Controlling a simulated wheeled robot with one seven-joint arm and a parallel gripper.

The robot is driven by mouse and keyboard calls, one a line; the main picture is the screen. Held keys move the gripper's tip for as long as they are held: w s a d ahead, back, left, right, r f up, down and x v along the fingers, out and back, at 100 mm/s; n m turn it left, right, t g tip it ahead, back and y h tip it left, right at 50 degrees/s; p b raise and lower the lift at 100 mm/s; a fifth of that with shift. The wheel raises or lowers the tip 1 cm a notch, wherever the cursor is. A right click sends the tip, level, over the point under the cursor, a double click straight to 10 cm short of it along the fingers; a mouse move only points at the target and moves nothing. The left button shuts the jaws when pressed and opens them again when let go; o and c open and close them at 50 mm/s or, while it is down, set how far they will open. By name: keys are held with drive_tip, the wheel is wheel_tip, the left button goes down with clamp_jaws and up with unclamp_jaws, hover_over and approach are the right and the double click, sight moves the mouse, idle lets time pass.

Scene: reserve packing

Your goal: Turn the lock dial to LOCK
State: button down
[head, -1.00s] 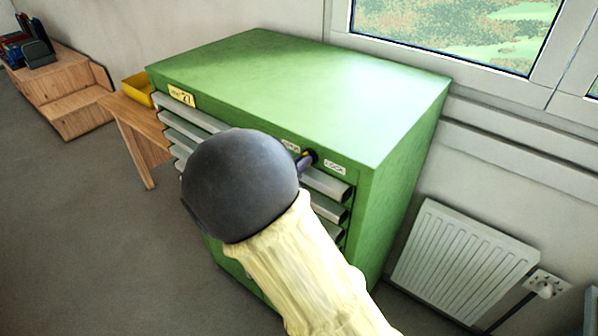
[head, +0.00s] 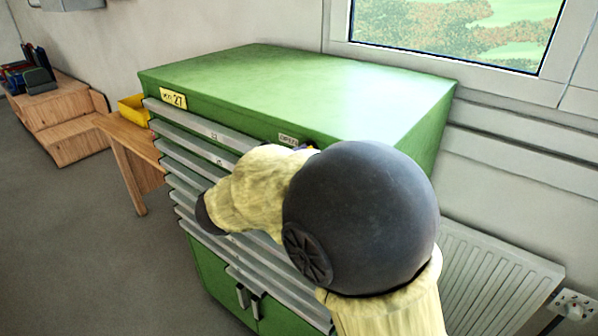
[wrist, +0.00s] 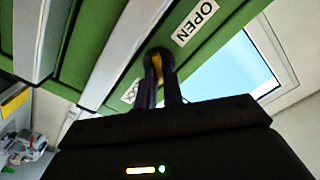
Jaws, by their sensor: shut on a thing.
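The green cabinet (head: 200,99) has a small dark lock dial (wrist: 153,57) with a yellow mark on its upper front strip. In the wrist view my gripper (wrist: 160,82) is shut on the dial, a finger on each side. An OPEN label (wrist: 195,23) lies on one side of the dial. A second label (wrist: 130,92) on the other side is mostly hidden by my gripper, its word unreadable. In the head view my arm covers most of the dial and gripper; the OPEN label (head: 288,140) shows left of them. The dial's exact pointing is unclear.
Several grey drawer fronts (head: 190,125) lie below the dial strip, close to my arm. A radiator (head: 490,275) and a window (head: 455,30) are on the right. A wooden bench (head: 130,150) with a yellow bin (head: 133,108) stands left. Floor is free at front left.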

drive_tip(key=shift+d+m+b, duration=0.1)
drive_tip(key=shift+m+b, duration=0.65)
drive_tip(key=shift+m, duration=0.05)
drive_tip(key=shift+r, duration=0.1)
drive_tip(key=c, duration=1.5)
unclamp_jaws()
drive_tip(key=b+v, duration=0.3)
drive_tip(key=v, duration=1.4)
drive_tip(key=shift+s, duration=0.15)
